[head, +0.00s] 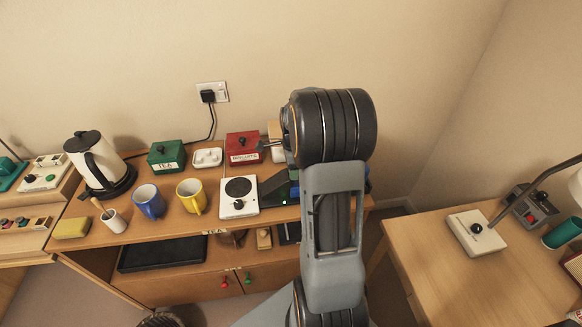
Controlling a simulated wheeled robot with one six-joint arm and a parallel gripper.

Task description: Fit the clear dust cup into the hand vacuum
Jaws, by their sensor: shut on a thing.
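My gripper (275,143) is at the end of my arm, beside the right side of the red biscuits box. It is shut on what looks like the clear dust cup (263,143), a small greyish shape at its tips. Its outline is too small and too covered to make out well. A dark wedge-shaped thing with a green light (280,188) lies on the sideboard below the gripper. It may be the hand vacuum or its base, but my arm hides its right part. I cannot tell any contact between the cup and it.
On the sideboard (130,234) stand a kettle (98,165), a blue mug (149,201), a yellow mug (191,197), a white hot plate (239,196), a green tea box (166,156) and the red biscuits box (243,148). A desk (440,265) stands at right.

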